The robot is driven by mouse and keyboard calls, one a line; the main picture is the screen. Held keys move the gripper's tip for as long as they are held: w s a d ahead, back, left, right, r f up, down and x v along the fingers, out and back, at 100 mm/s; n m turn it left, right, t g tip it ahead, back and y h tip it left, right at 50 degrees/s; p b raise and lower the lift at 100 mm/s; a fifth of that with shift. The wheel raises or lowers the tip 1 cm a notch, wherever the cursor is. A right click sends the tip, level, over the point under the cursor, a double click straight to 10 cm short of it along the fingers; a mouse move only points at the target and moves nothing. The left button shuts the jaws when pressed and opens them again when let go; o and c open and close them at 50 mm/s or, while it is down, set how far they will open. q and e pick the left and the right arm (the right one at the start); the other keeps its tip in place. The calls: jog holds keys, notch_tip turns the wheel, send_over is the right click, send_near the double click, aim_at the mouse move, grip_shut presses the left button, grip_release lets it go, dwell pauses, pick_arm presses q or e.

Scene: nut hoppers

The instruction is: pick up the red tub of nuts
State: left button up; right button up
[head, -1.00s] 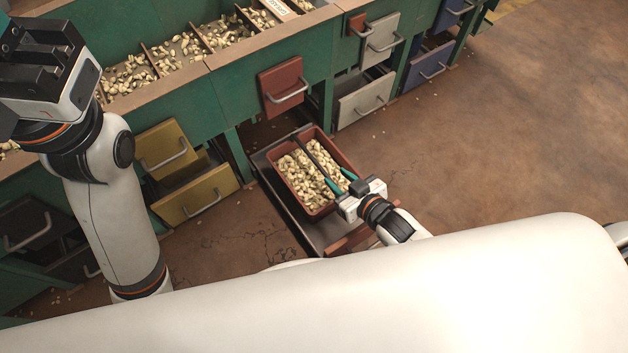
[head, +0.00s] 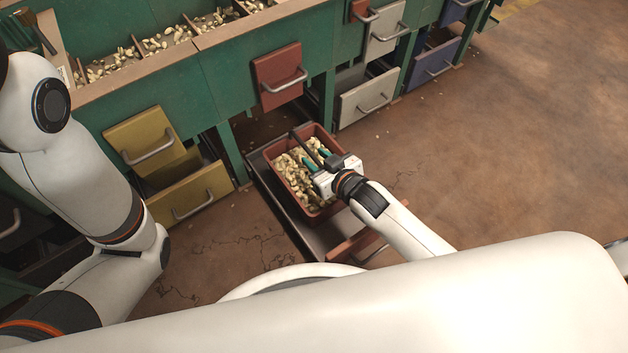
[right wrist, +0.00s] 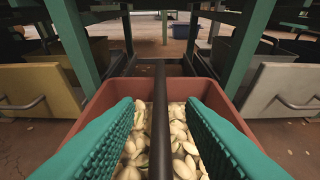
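The red tub (head: 287,193) of pale nuts stands in a pulled-out low drawer (head: 322,238). A dark bar (head: 304,146) runs lengthwise over its middle. My right gripper (head: 315,160) is over the tub, with its teal fingers pointing toward the far end. In the right wrist view, the tub (right wrist: 205,90) fills the lower middle. There the fingers of my right gripper (right wrist: 160,125) stand apart on either side of the bar (right wrist: 160,90), with clear gaps, low over the nuts. My left gripper is out of view; only its arm shows at the left.
Green hoppers (head: 215,85) with nuts stand behind. A red flap (head: 278,75) with a handle is above the drawer. Open yellow drawers (head: 195,195) are to the left, grey (head: 365,100) and blue (head: 433,65) ones to the right. The floor at right is clear.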

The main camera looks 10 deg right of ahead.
grip_shut()
dwell(1.4)
jog(key=shift+w+r, duration=0.1)
jog(key=shift+r, duration=0.15)
